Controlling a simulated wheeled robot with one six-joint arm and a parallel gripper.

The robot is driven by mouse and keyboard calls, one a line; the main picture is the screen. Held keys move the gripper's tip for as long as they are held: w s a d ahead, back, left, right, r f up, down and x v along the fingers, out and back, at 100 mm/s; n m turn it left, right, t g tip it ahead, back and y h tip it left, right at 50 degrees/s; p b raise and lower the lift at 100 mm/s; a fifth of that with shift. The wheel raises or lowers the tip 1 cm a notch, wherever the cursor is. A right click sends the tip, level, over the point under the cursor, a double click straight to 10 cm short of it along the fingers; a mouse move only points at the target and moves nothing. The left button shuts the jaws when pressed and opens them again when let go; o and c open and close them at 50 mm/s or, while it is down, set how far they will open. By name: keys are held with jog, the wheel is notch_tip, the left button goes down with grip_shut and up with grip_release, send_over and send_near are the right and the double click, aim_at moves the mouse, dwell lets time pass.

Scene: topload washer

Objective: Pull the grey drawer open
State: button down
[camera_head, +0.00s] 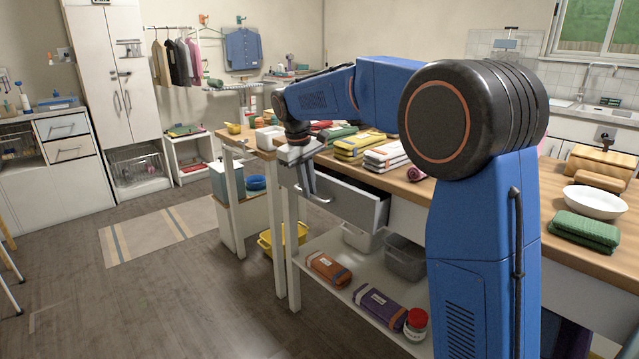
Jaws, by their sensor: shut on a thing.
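The grey drawer (350,203) is under the wooden tabletop of the long white table. It stands partly out, and a dark gap shows above its front panel. My gripper (312,190) reaches down over the table's front edge at the drawer's left end. It is shut on what looks like the drawer's handle. The grip itself is small and partly hidden by the gripper body, so the exact contact is hard to tell. My blue arm hides part of the table to the right.
Folded towels (362,145) lie on the tabletop. A lower shelf (330,262) holds an orange bundle (329,268), a purple bundle (380,307), a red-lidded jar (416,325) and grey bins (405,258). A yellow basket (270,241) stands behind the table leg.

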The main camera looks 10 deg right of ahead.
jog(key=s+a, duration=0.6)
jog(key=a, duration=0.4)
jog(key=s+a, duration=0.6)
jog(key=a, duration=0.5)
jog(key=c, duration=2.1)
grip_release()
jog(key=v, duration=1.7)
jog(key=shift+r, duration=0.25)
